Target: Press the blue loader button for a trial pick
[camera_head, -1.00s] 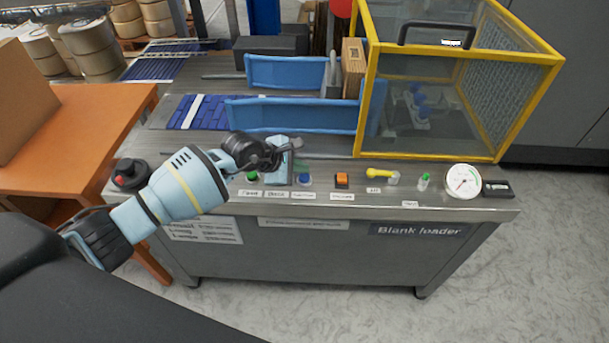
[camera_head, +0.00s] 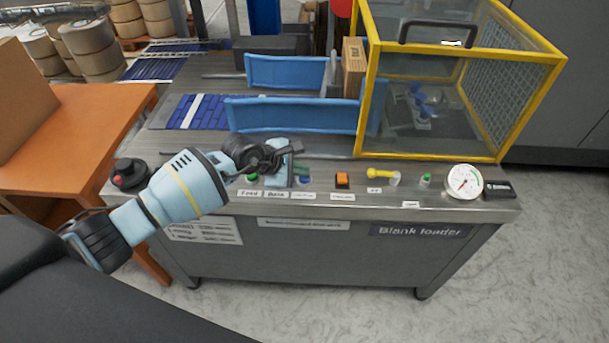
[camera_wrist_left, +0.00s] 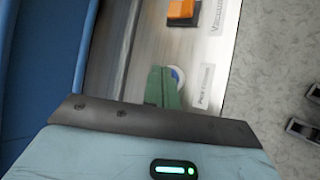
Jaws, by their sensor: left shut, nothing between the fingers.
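The blue loader button (camera_head: 304,180) is on the front control strip of the blank loader, between the green button (camera_head: 251,179) and the orange button (camera_head: 342,180). My left gripper (camera_head: 299,171) is shut and empty, its green fingertips over or just beside the blue button and partly covering it. In the left wrist view the shut green fingertips (camera_wrist_left: 163,88) overlap the white-ringed blue button (camera_wrist_left: 178,76), with its small label beside it. I cannot tell whether the fingertips touch the button. My right gripper is not in view.
Right of the orange button are a yellow-handled valve (camera_head: 381,173), a small green knob (camera_head: 426,180) and a round gauge (camera_head: 463,181). A red knob (camera_head: 128,172) is at the left end. A yellow-framed clear guard (camera_head: 455,95) and blue rails (camera_head: 295,115) stand behind.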

